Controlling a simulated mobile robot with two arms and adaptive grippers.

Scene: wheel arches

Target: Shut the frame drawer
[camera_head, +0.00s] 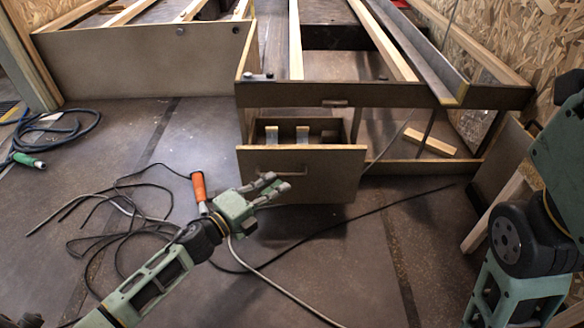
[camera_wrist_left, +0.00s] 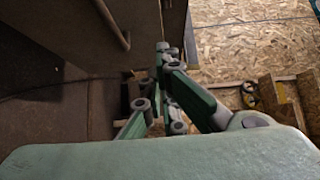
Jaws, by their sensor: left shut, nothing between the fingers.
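The frame drawer (camera_head: 310,180) is pulled out from under the wooden frame, in the middle of the head view. My left gripper (camera_head: 275,187) is shut and empty, in front of the left part of the drawer front, just below the handle. Whether it touches the front I cannot tell. In the left wrist view the gripper fingers (camera_wrist_left: 165,60) are together beside the dark panel with a bar handle (camera_wrist_left: 112,25). My right gripper is out of view.
An orange-handled tool (camera_head: 199,188) and loose dark cables (camera_head: 120,215) lie on the floor to the left. A blue hose (camera_head: 55,130) lies farther left. A wood block (camera_head: 430,142) sits on the frame's lower shelf. Floor right of the drawer is mostly clear.

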